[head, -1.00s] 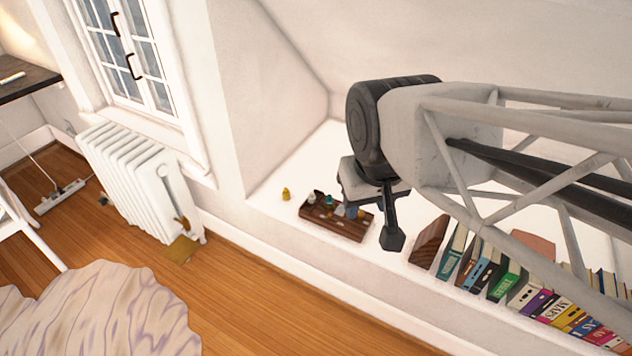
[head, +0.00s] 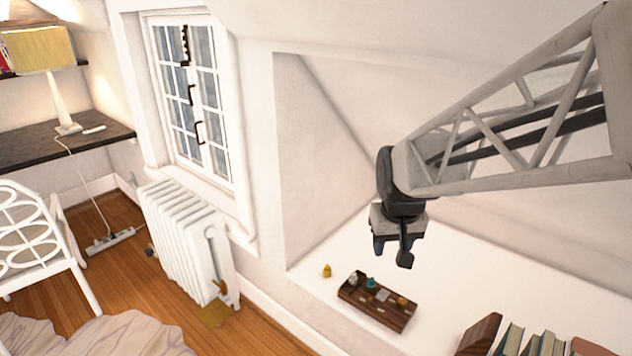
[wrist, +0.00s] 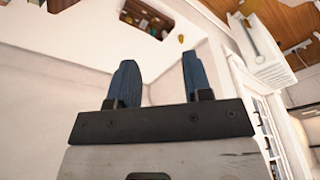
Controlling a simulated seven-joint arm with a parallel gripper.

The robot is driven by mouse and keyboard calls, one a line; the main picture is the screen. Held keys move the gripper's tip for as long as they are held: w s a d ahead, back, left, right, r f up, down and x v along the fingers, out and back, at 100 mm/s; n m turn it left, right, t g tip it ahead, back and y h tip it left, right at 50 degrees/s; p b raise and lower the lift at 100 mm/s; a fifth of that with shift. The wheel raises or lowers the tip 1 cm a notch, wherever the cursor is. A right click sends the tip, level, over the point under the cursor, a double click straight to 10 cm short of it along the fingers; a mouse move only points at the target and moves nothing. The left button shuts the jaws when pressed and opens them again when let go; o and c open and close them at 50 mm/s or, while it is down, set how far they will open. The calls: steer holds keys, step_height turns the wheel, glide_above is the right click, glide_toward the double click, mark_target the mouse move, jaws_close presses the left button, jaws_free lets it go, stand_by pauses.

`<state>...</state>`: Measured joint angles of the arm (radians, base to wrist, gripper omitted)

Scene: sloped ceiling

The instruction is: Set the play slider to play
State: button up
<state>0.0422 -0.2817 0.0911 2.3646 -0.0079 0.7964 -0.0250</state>
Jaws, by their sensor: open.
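A dark brown wooden box (head: 376,302) lies on the white ledge (head: 457,268), with several small parts on its top, among them a teal one, a pale one, and a yellowish one. Which part is the play slider is too small to tell. The box also shows at the top of the wrist view (wrist: 146,18). My gripper (head: 393,252) hangs above and behind the box in the head view, apart from it. In the wrist view its two blue fingers (wrist: 158,85) stand apart with nothing between them.
A small yellow object (head: 327,271) stands on the ledge left of the box. A row of books (head: 535,342) and a brown bookend (head: 480,334) are at the lower right. A white radiator (head: 187,243) stands below the window (head: 190,100).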

steer(key=w+d+f, duration=0.2)
steer(key=w+f, duration=0.6)
steer(key=w, duration=0.4)
steer(key=g, duration=0.2)
glide_above(370, 298)
step_height(370, 298, down, 40)
steer(key=shift+r, duration=0.1)
steer(key=shift+f, duration=0.35)
steer(key=shift+f, duration=0.15)
steer(key=shift+f, duration=3.75)
steer(key=shift+c, duration=0.3)
jaws_close()
